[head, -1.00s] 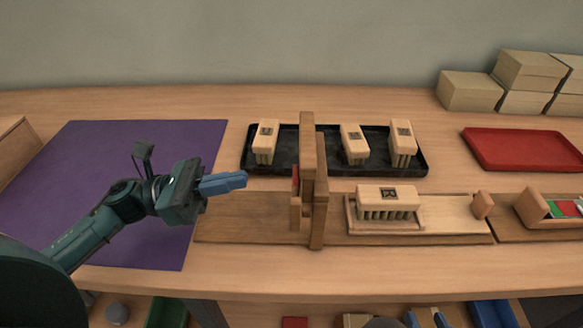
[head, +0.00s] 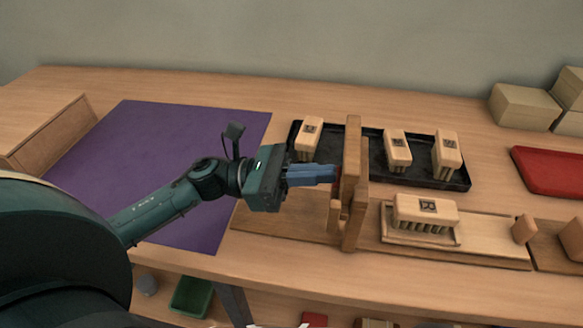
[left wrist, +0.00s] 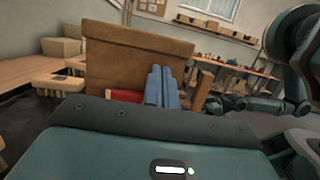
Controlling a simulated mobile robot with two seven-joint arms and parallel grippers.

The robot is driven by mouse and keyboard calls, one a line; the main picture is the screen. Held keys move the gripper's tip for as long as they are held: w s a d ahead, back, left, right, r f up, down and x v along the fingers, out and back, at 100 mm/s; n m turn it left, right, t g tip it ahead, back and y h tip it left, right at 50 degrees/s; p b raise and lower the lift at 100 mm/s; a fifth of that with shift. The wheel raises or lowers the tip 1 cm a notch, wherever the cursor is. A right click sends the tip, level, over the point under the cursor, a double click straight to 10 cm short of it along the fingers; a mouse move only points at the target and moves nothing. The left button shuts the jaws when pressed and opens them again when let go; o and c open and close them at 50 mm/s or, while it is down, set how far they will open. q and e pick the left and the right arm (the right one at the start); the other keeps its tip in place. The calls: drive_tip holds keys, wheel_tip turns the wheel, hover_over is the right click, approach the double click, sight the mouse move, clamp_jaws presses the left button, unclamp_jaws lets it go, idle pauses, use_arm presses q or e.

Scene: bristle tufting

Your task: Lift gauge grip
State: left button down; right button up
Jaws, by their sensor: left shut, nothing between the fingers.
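The wooden gauge (head: 351,180) stands upright on the long wooden base, in the middle of the bench. In the left wrist view the red grip (left wrist: 122,96) shows below the broad wooden board (left wrist: 140,50). My left gripper (head: 334,174) has its blue fingers shut and empty, with the tips right at the red grip; I cannot tell whether they touch. A bristle block (head: 425,210) sits in a wooden holder right of the gauge. My right gripper is not in view.
A black tray (head: 478,184) with several bristle blocks lies behind the gauge. A purple mat (head: 190,130) covers the bench at left. A red tray (head: 550,170) and stacked pale boxes (head: 525,107) are at right. A green bin (head: 190,296) is below the bench.

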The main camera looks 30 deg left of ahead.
use_arm(q)
drive_tip(key=shift+x, duration=1.2)
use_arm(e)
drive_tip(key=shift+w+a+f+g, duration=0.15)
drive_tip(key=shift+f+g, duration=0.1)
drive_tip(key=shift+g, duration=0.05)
